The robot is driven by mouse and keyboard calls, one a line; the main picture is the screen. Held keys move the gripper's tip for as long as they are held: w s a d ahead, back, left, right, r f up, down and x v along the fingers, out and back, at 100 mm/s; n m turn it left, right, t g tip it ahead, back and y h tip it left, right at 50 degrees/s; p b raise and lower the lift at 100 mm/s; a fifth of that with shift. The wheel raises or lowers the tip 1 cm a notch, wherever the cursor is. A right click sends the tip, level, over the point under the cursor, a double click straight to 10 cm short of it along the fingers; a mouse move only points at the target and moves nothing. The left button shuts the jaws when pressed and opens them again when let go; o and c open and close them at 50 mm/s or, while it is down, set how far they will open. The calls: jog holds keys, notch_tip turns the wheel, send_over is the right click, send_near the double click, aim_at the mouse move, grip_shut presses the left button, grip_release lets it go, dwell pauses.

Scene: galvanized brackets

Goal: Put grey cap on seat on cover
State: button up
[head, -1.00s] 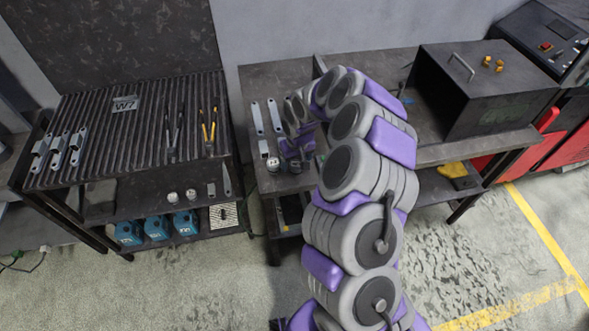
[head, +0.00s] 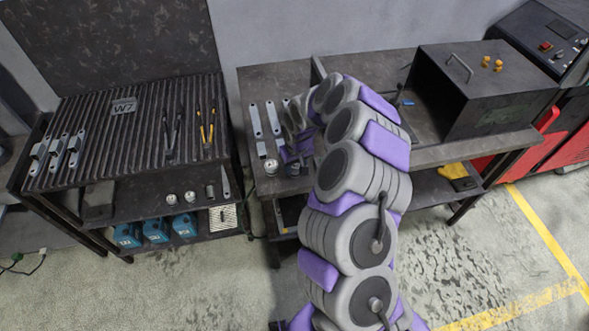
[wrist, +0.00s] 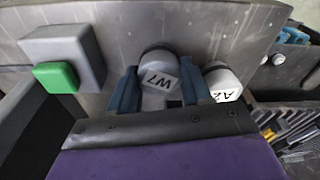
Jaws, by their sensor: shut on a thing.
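My gripper (wrist: 158,98) shows in the wrist view with its two blue fingers on either side of a grey cap (wrist: 160,74) marked W7. It is shut on this cap, which is on or close above the dark metal bench top; I cannot tell which. In the head view my gripper (head: 292,156) is low over the left part of the middle bench (head: 262,85), mostly behind my arm. A second, paler round cap (wrist: 223,84) marked A2 stands beside the right finger; it also shows in the head view (head: 271,167). I cannot pick out the seat or cover for certain.
A grey block with a green block (wrist: 55,76) is left of my gripper in the wrist view. Flat brackets (head: 256,121) lie behind it. A dark open box (head: 490,95) with yellow knobs stands right. A ribbed rack (head: 140,130) with pliers stands left.

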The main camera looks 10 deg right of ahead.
jog(key=shift+c, duration=0.8)
jog(key=shift+a, duration=0.1)
